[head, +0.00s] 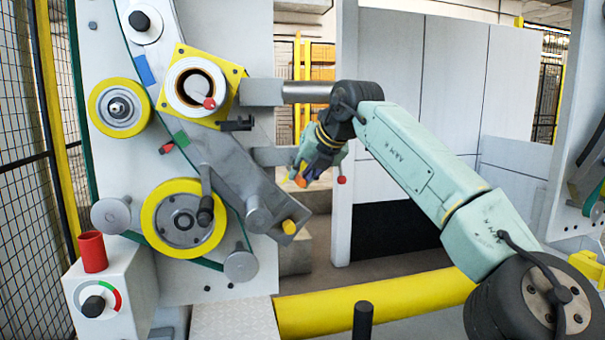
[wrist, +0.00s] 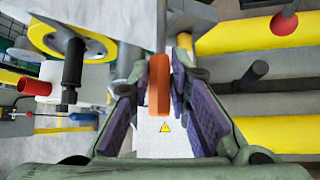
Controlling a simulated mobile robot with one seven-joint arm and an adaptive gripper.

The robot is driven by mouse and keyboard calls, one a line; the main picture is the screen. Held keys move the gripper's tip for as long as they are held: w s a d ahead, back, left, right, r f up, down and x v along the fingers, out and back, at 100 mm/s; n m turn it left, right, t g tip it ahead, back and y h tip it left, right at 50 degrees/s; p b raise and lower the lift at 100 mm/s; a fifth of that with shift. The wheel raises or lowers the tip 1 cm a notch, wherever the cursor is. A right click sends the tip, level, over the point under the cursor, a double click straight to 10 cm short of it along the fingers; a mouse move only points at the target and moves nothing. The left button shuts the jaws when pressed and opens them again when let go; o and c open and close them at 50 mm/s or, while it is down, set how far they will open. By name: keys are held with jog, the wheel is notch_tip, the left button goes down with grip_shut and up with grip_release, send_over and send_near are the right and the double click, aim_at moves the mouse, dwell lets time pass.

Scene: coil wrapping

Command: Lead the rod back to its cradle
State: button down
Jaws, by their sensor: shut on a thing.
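My gripper (head: 318,158) hangs in front of the machine, to the right of its slanted grey arm, fingers pointing downward. In the wrist view its purple-padded fingers (wrist: 185,95) are shut on an orange piece (wrist: 159,88), which looks like the end of the rod. It shows small below the gripper in the head view (head: 300,180). The rest of the rod is hidden or cannot be told apart. A black bracket (head: 237,125) sticks out from the machine beside the yellow square plate, up and left of my gripper. I cannot tell whether it is the cradle.
A red ball knob (head: 341,180) is close right of my gripper. Yellow-rimmed rollers (head: 163,218) are at left. A thick yellow bar (head: 380,303) and a black peg (head: 363,322) stand low in front.

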dwell(0.4)
jog(key=s+a+f+b, duration=0.1)
jog(key=a+f+b, duration=0.3)
jog(key=f+b, duration=0.5)
notch_tip(320, 180, down, 2)
dwell(0.8)
dwell(0.7)
jog(key=a+f+b, duration=0.1)
jog(key=f+b, duration=0.2)
jog(key=a+f+b, duration=0.1)
jog(key=shift+s+a+f, duration=0.3)
jog(key=shift+s+f, duration=0.1)
dwell(0.5)
